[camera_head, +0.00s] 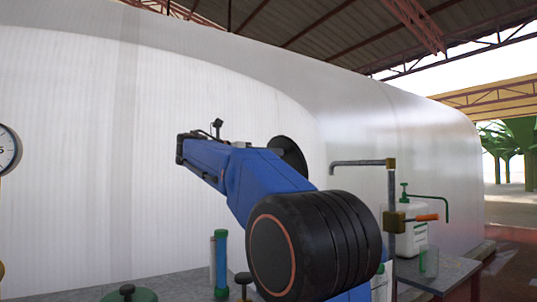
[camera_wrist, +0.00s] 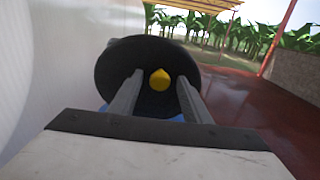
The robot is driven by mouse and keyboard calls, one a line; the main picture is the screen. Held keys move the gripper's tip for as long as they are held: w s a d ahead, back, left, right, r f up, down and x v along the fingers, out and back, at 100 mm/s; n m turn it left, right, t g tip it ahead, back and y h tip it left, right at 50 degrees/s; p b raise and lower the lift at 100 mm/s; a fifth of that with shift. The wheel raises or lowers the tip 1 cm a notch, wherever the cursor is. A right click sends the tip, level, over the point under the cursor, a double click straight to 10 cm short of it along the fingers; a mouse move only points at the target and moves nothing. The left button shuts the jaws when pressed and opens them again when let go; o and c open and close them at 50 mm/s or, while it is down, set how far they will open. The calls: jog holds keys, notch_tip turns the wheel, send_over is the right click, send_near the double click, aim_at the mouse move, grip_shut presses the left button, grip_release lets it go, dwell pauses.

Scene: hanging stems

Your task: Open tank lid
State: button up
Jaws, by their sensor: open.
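A green rounded top with a dark knob (camera_head: 128,293) shows at the bottom edge of the head view; it looks like the tank lid, but its lower part is cut off and I cannot be sure. My gripper (camera_wrist: 160,88) shows in the wrist view with its two grey fingers apart and nothing between them. Beyond the fingers is a black disc (camera_wrist: 110,72) with a yellow piece (camera_wrist: 159,80) in its middle; I cannot tell what they belong to. The green top is not in the wrist view. In the head view my raised blue arm hides the middle.
A grey bench (camera_head: 440,271) at the right carries a white pump bottle (camera_head: 412,238) and a clear cup (camera_head: 429,262). A tap pipe (camera_head: 391,210) with an orange handle stands beside them. A green-blue tube (camera_head: 221,262) stands near the arm. A large white curved wall (camera_head: 80,170) lies behind.

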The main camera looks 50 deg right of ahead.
aim_at(277, 147)
grip_shut()
jog(key=shift+s+d+r+y, duration=0.15)
jog(key=shift+d+r+y, duration=0.25)
jog(key=shift+d, duration=0.2)
jog(key=shift+s+d+r+y, duration=0.15)
jog(key=shift+d+r+y, duration=0.2)
jog(key=shift+d, duration=0.3)
jog(key=shift+s+d+r+y, duration=0.15)
jog(key=shift+d+r+y, duration=0.1)
jog(key=shift+d+y, duration=0.3)
grip_release()
jog(key=shift+a, duration=0.1)
jog(key=v, duration=1.7)
jog(key=shift+s+a, duration=0.15)
